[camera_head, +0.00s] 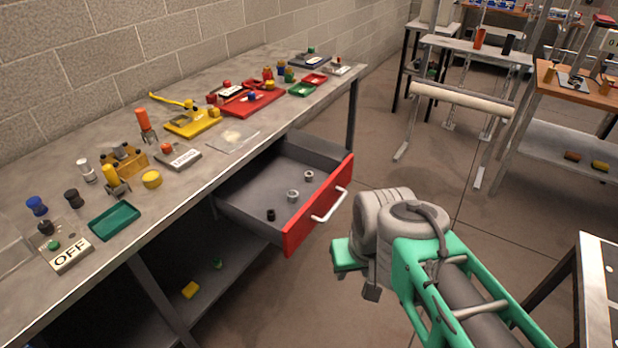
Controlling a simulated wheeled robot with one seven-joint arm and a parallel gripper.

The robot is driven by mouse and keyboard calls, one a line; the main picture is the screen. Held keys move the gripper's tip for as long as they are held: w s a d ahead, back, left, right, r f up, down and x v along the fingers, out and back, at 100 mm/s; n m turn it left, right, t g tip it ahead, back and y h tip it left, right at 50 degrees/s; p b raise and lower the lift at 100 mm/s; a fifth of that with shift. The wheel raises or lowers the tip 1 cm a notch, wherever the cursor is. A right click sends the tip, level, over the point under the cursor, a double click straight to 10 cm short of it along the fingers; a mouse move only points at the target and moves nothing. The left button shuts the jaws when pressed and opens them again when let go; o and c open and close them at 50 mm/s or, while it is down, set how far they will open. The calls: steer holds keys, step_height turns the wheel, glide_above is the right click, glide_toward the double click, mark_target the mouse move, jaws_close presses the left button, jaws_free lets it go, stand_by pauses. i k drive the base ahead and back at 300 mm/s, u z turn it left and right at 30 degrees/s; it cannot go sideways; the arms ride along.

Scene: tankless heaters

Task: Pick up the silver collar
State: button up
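Two silver ring-shaped collars lie in the open drawer: one silver collar (293,196) near the middle and another silver collar (309,176) nearer the back right. I cannot tell which of them the task means. A black collar (270,214) lies nearer the front left of the same drawer. The drawer (245,205) is grey inside with a red front and a light handle. My green and grey arm is to the right of the drawer, apart from the collars. My gripper's fingers cannot be made out.
The drawer juts out from under a long grey workbench (225,165). On the bench stand a red tray (265,101), a yellow tray (190,124), a green tray (114,221) and an OFF sign (70,256). A dark-framed table stands at the lower right. Floor is free beyond the drawer.

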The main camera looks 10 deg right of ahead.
mark_target(308, 175)
steer(key=u, duration=0.35)
steer(key=i, duration=1.2)
steer(key=u, duration=1.6)
